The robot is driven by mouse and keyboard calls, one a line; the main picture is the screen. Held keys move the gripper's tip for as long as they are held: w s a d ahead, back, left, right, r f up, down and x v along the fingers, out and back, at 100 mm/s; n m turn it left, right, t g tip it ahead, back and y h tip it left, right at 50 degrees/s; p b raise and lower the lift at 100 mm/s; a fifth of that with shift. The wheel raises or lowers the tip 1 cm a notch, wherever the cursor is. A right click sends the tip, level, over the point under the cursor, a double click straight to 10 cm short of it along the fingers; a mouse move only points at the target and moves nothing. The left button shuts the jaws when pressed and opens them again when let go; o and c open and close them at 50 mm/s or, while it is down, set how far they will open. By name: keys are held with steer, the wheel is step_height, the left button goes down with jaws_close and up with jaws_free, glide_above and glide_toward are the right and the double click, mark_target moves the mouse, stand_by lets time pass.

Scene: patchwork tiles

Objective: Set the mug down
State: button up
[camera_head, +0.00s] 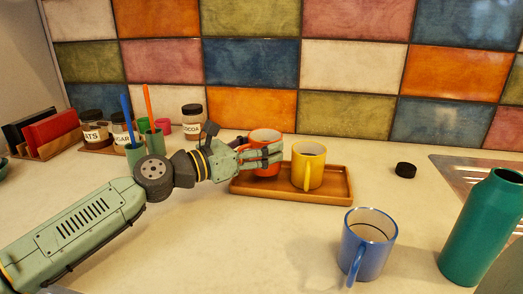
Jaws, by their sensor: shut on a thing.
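My gripper (262,155) is shut on an orange mug (265,136) at the left part of a wooden tray (325,197). The mug is upright, and my fingers hide part of its side. I cannot tell whether its base touches the tray. A yellow mug (308,168) stands upright on the tray just to the right of my gripper. A blue mug (368,246) stands on the counter in front of the tray, to the right.
A teal bottle (482,228) stands at the right, by a metal drainer (475,172). A small black lid (405,169) lies right of the tray. Jars, including a cocoa jar (192,122), and cups stand at the back left. The front middle counter (240,235) is clear.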

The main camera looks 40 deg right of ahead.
steer(key=shift+f, duration=0.95)
steer(key=shift+f, duration=0.2)
steer(key=o, duration=1.6)
